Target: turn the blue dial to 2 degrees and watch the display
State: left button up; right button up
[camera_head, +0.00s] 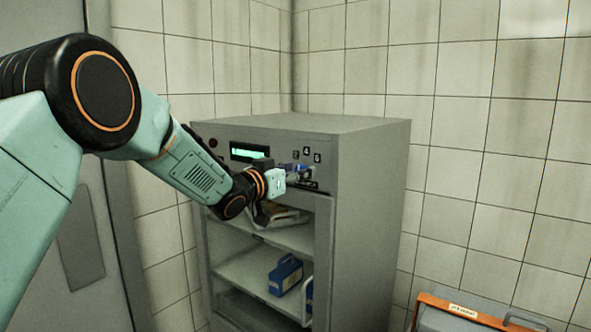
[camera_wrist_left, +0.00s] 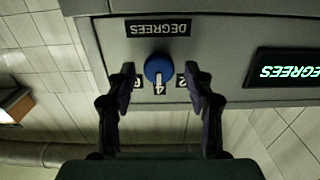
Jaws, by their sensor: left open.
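The blue dial (camera_wrist_left: 158,69) is on the grey cabinet's front panel, under the word DEGREES in the upside-down left wrist view. Its white pointer lines up with the 4 label (camera_wrist_left: 160,90); the 2 and 6 labels lie to either side, partly covered by my fingers. My left gripper (camera_head: 300,178) is open, with one finger on each side of the dial; I cannot tell whether they touch it. In the head view the gripper hides most of the dial. The display (camera_head: 249,152) glows green; the left wrist view shows part of it, reading DEGREES.
The grey cabinet (camera_head: 365,220) has open shelves below the panel. A blue box with a handle (camera_head: 286,275) stands on a lower shelf. A grey and orange case (camera_head: 470,312) is at the bottom right. Tiled walls stand behind the cabinet.

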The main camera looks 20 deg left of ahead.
pick_arm(q)
jog(key=shift+w+d+f, duration=0.15)
jog(key=shift+w+d, duration=0.05)
jog(key=shift+w, duration=0.05)
jog(key=shift+c, duration=0.3)
jog(key=shift+s+a, duration=0.15)
jog(key=shift+s, duration=0.05)
jog(key=c, duration=0.6)
grip_shut()
jog(key=shift+m+b, duration=0.3)
jog(key=shift+m, duration=0.1)
jog(key=shift+m+b, duration=2.8)
jog(key=shift+m, duration=1.2)
